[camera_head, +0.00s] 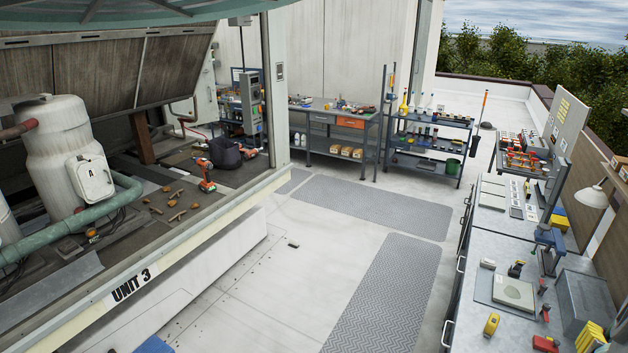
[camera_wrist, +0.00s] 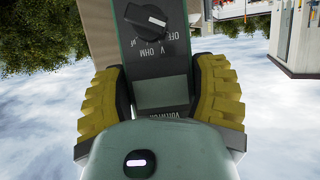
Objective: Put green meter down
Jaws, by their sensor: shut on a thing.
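In the wrist view, my gripper (camera_wrist: 162,98) is shut on the green meter (camera_wrist: 150,150). Its yellow ribbed finger pads press on both sides of the meter. My gripper and the held meter do not show in the head view.
In the head view, a grey workbench (camera_head: 500,258) at the right carries hand tools and a flat pad (camera_head: 513,292). Shelves (camera_head: 430,143) and a drawer bench (camera_head: 335,130) stand at the back. The UNIT 3 cooler (camera_head: 150,275) is at the left. The floor between is mostly clear.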

